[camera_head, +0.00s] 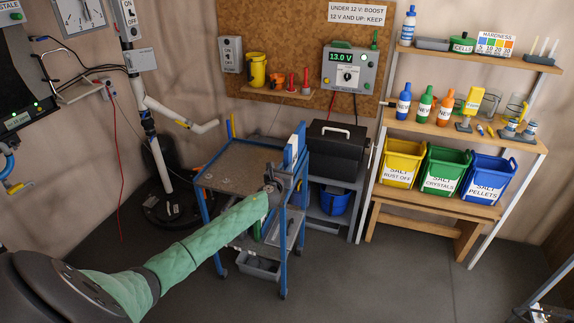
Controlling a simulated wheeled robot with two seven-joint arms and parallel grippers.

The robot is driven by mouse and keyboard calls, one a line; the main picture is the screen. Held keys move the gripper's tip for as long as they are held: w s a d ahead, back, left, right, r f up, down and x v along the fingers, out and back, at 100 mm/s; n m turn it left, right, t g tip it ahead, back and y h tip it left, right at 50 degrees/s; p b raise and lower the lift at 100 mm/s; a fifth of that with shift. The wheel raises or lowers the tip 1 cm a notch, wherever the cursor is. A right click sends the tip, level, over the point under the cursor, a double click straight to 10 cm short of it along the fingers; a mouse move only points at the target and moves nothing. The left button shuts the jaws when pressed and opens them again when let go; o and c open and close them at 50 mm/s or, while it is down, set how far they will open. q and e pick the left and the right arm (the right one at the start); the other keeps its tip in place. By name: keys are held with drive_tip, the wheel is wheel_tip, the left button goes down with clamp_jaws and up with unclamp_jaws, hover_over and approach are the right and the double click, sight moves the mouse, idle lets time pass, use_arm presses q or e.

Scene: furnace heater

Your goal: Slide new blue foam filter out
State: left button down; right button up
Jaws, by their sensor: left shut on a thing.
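The blue foam filter (296,150) appears as a narrow upright blue slab at the right side of the blue-framed cart (228,165). My left gripper (280,178), at the end of the green-sleeved arm, is at the slab's lower front edge and shut on it. The gripper's dark body hides the contact and the lower part of the slab. I cannot tell how far the slab sits within the cart frame. My right gripper is not in view.
A black case (335,150) stands just right of the cart, with a blue bucket (334,200) below. The floor (390,285) in front is clear.

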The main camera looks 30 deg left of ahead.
use_arm(q)
drive_tip(key=shift+p+v, duration=0.6)
drive_tip(key=shift+v, duration=1.35)
drive_tip(key=shift+s, duration=0.4)
drive_tip(key=shift+p+v, duration=0.55)
drive_tip(key=shift+v, duration=1.7)
drive_tip(key=shift+s, duration=0.1)
drive_tip(key=shift+p+v, duration=0.45)
drive_tip(key=shift+v, duration=1.7)
